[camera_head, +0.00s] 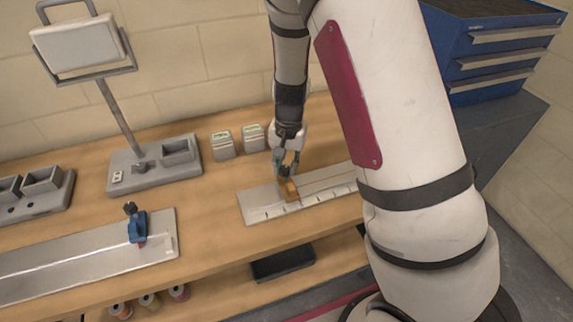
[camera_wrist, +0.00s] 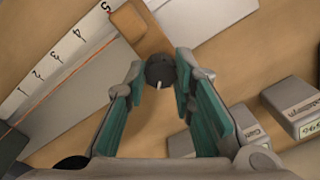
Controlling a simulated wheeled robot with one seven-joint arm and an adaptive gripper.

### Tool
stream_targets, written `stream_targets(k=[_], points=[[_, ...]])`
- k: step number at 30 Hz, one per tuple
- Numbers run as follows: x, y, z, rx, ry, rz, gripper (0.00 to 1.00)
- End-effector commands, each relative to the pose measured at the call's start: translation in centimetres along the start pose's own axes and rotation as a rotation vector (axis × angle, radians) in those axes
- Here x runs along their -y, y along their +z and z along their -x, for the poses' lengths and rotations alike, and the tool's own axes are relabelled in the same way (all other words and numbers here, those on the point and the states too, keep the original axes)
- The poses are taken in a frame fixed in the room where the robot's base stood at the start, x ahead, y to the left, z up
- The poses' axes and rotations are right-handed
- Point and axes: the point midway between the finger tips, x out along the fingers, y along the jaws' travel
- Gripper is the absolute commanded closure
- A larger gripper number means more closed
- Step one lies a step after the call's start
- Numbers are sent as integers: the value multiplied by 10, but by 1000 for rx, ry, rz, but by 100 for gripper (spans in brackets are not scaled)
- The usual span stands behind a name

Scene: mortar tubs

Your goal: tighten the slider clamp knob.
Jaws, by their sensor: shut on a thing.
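An orange slider clamp (camera_head: 291,191) sits on a pale rail plate (camera_head: 262,207) with a marked scale, right of the middle of the bench. Its dark round knob (camera_wrist: 160,70) shows in the wrist view, with a small pale mark on it. My gripper (camera_head: 286,169) reaches down from above and is shut on the knob; in the wrist view its teal-padded fingers (camera_wrist: 160,76) stand on both sides of it. The orange clamp body (camera_wrist: 140,30) lies just beyond the knob. A blue slider clamp (camera_head: 137,228) with a dark knob (camera_head: 130,208) stands on another rail plate (camera_head: 80,262) at left.
Two small labelled boxes (camera_head: 238,141) stand behind the rail. A grey lamp stand (camera_head: 120,180) and a grey tray (camera_head: 35,205) are at left. A blue drawer cabinet (camera_head: 500,50) is at right. Spools (camera_head: 150,300) and a black box (camera_head: 283,262) lie on the lower shelf.

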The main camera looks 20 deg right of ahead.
Motion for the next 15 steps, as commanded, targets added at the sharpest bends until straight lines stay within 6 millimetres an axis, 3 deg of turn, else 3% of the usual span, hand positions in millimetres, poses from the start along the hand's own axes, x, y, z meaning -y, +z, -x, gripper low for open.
stream_targets(k=[15], points=[[0, 1, 1, -25, 0, -474, 100]])
